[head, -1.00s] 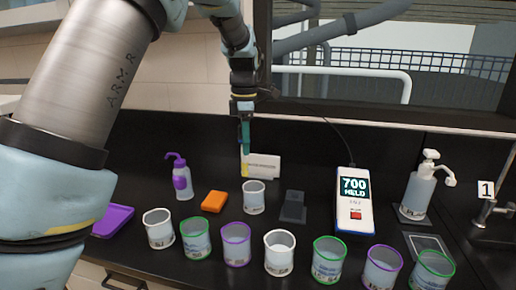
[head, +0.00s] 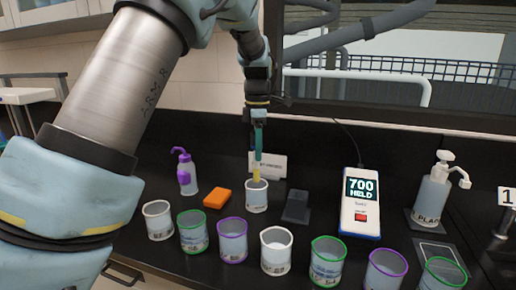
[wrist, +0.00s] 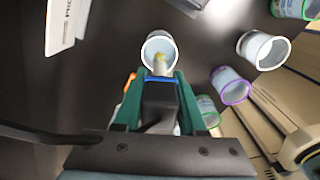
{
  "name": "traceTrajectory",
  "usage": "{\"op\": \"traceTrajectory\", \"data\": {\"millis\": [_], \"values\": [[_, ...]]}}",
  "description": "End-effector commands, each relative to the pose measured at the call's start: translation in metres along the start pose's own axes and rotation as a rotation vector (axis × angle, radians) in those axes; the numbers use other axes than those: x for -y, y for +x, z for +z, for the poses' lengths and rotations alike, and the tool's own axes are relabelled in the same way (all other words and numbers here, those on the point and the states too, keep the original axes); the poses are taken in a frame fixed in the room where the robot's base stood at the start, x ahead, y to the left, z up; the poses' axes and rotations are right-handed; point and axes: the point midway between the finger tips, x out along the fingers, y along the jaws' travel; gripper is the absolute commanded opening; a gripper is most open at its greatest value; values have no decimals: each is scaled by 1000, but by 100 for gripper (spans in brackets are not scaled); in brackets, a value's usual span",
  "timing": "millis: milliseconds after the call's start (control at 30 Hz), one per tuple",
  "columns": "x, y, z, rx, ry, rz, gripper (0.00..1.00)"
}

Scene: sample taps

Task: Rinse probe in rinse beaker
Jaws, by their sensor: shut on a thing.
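My gripper (head: 258,145) is shut on the probe, with green fingers on either side of its dark body in the wrist view. The probe's yellow tip (head: 256,172) points down into the mouth of a clear white-rimmed beaker (head: 257,197), which stands alone behind the front row. In the wrist view the tip (wrist: 160,60) shows within that beaker's rim (wrist: 160,38). I cannot tell how deep the tip is or whether it touches liquid. The meter (head: 361,203) reads "700 HELD".
A front row has several cups with white, green and purple rims, such as the purple one (head: 232,241). An orange block (head: 217,198), a purple-topped wash bottle (head: 186,172), a dark stand (head: 296,206) and a pump bottle (head: 433,190) are nearby. A white sign (head: 275,166) stands behind the beaker.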

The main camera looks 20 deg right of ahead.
Motion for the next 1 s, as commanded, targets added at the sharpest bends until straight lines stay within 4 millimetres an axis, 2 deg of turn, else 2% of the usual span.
{"op": "traceTrajectory", "data": {"millis": [567,1000], "values": [[-1,3,0,1,0,1,0],[0,32,0,-1,0,-1,0]]}}
